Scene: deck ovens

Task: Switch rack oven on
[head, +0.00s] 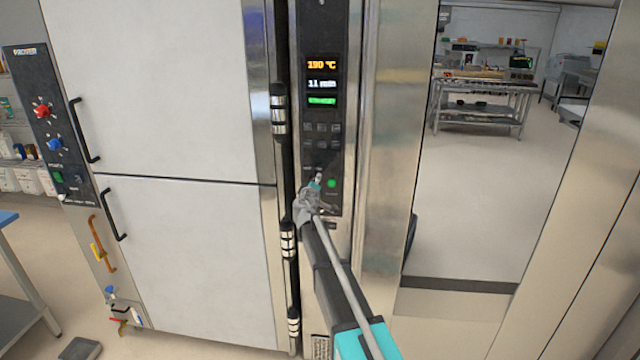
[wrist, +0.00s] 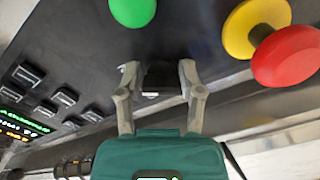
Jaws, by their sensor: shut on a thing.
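The rack oven's dark control panel (head: 322,130) stands upright at the centre of the head view. Its lit display (head: 321,83) reads 190 °C and 11 min, with a green bar below. My gripper (head: 315,184) is at the lower panel. In the wrist view its two grey fingers (wrist: 158,75) are closed around a small black knob (wrist: 160,78) with a white mark, likely a switch. The knob is mostly hidden in the head view. A round green button (wrist: 132,10) sits beside it and also shows in the head view (head: 332,183). A red mushroom button (wrist: 287,55) on a yellow base is near.
Several small dark keys (wrist: 68,96) lie on the panel near the display. A white two-door proofer (head: 160,90) with its own knob panel (head: 48,115) stands to the left. Steel frame and glass are to the right, showing a room with a table (head: 480,100).

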